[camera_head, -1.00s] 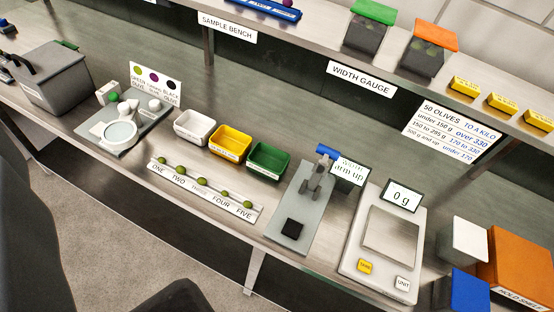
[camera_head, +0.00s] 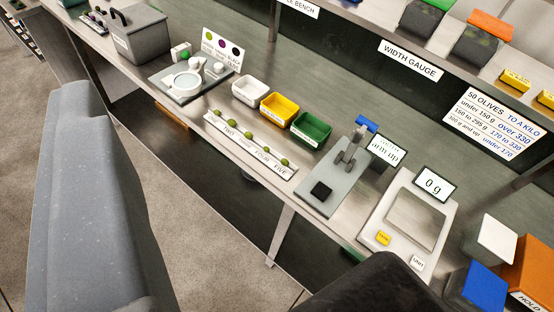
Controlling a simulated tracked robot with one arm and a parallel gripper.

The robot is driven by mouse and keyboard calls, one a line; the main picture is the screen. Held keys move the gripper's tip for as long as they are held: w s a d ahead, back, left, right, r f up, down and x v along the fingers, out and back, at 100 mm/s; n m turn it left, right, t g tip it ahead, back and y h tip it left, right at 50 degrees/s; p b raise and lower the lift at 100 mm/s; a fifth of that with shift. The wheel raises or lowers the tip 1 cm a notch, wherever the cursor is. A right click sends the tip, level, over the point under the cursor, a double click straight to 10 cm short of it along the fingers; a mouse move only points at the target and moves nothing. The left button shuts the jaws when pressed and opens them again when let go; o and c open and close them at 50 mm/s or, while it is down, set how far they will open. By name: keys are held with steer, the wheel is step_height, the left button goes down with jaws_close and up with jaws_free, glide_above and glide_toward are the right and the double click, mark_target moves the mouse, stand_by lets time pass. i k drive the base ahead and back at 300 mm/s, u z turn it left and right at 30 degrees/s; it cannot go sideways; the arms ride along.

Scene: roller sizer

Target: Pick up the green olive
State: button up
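Several small green olives sit in a row on a pale strip (camera_head: 225,140) on the bench, with number labels from ONE to FIVE along its front. One green olive (camera_head: 248,135) is near the middle of the row. Another green olive (camera_head: 284,162) is at the right end, near FIVE. They look alike in colour; which one the task means I cannot tell. My gripper's fingers cannot be made out in this view, and nothing is touching the olives.
White (camera_head: 249,91), yellow (camera_head: 279,109) and green (camera_head: 311,129) bins stand behind the strip. A grey stand (camera_head: 325,184) and a scale (camera_head: 410,222) reading 0 g are to the right. A magnifier station (camera_head: 188,80) is to the left.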

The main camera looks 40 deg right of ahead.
mark_target(285, 162)
steer(key=i, duration=0.9)
steer(key=z, duration=0.05)
